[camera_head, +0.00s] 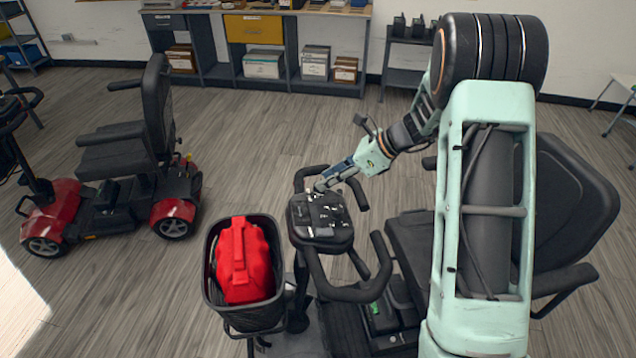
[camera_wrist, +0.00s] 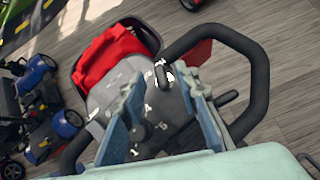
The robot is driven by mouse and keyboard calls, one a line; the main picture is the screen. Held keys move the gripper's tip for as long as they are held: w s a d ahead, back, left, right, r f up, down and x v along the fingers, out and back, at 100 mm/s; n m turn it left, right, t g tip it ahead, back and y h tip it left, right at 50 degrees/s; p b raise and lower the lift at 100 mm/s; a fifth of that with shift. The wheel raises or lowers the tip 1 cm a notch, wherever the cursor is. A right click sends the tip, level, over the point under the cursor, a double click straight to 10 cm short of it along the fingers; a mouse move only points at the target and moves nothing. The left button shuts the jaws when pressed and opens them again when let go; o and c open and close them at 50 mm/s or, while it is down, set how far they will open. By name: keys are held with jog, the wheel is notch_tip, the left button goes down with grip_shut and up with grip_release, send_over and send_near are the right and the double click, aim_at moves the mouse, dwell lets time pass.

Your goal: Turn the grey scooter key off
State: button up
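A scooter with a dark grey control console (camera_head: 322,232) and black loop handlebars stands in front of me. The console also shows in the wrist view (camera_wrist: 135,72), with white numbers and marks on its face. My gripper (camera_head: 319,188) is at the far edge of the console, reaching in from the right. In the wrist view my gripper (camera_wrist: 163,88) has its two blue fingers apart, with part of the console face visible between them. I see nothing held there. The key cannot be made out clearly; the fingers may hide it. I cannot tell whether the fingertips touch the console.
A black basket (camera_head: 211,285) with a red bag (camera_head: 243,265) is left of the console. The handlebars (camera_wrist: 262,85) loop close around my gripper. The scooter's black seat (camera_head: 570,195) is at right. A red scooter (camera_head: 178,208) stands left, with open floor between.

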jog(key=shift+x, duration=2.1)
jog(key=shift+c, duration=0.4)
grip_shut()
